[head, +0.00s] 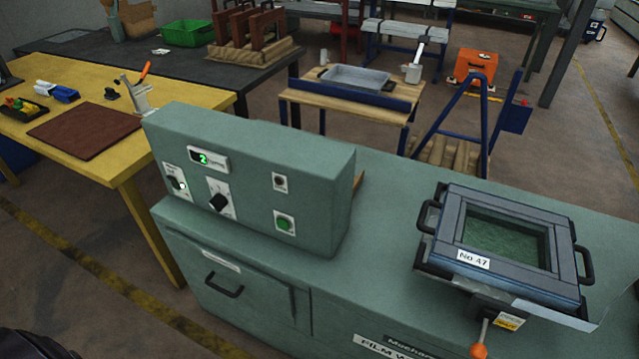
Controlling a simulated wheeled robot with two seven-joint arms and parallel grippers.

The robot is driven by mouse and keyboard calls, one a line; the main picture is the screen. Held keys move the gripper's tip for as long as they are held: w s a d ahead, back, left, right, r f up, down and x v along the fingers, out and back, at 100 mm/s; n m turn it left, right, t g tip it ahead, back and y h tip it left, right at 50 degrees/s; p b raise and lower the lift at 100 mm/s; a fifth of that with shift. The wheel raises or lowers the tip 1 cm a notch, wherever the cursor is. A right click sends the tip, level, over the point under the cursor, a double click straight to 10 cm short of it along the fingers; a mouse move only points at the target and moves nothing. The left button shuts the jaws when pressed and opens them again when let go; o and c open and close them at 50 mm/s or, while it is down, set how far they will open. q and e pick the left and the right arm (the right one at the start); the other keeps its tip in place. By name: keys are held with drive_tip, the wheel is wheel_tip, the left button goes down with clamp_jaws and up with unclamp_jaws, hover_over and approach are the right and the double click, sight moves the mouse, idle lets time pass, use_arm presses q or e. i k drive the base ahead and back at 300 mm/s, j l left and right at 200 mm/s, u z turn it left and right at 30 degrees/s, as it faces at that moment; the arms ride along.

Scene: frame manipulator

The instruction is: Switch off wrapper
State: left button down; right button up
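The film wrapper is a grey-green machine (400,215) filling the middle and right of the head view. Its raised control box (255,165) has a small display (209,158) with a lit green digit that looks like 2. Below the display are a left rotary knob (177,183) with a small bright light beside it and a larger black knob (218,203). To the right are a small dark button (280,182) and a green button (284,224) that looks lit. Neither gripper is in view; only a dark piece shows at the bottom left corner.
A framed window unit (508,240) labelled No 47 lies on the wrapper's right side, above an orange-tipped lever (480,349). A yellow table (75,80) with a brown mat (84,131) stands left. Floor between it and the wrapper's front is clear.

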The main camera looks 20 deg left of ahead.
sight(174, 185)
drive_tip(key=u, duration=1.6)
